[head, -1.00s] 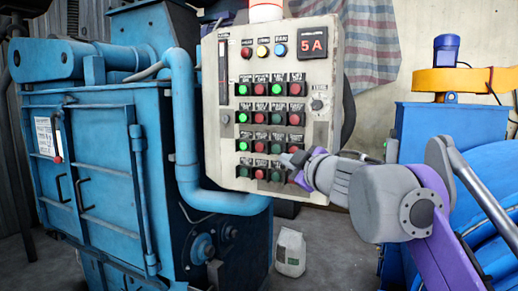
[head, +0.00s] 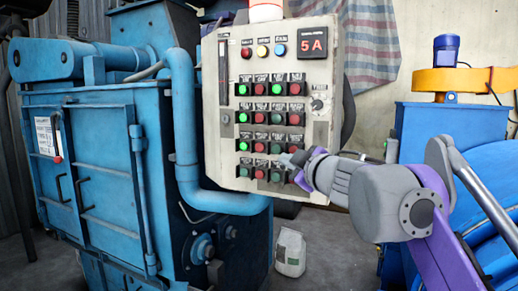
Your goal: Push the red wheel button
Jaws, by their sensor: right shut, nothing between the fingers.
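The grey control panel (head: 222,150) stands upright in the middle of the head view, with rows of green and red push buttons under small black labels. The labels are too small to read, so I cannot tell which red button is the wheel one. A red button (head: 260,174) shows in the bottom row, left of my gripper's tip. My right gripper (head: 287,160) is shut and empty, its tip in front of the panel's lower rows, hiding part of the buttons at the lower right. I cannot tell whether it touches the panel. My left gripper is out of view.
A blue machine (head: 95,170) with a curved blue pipe (head: 183,120) stands left of the panel. Blue equipment with an orange top (head: 470,80) is at the right. A white canister (head: 290,252) sits on the floor below the panel.

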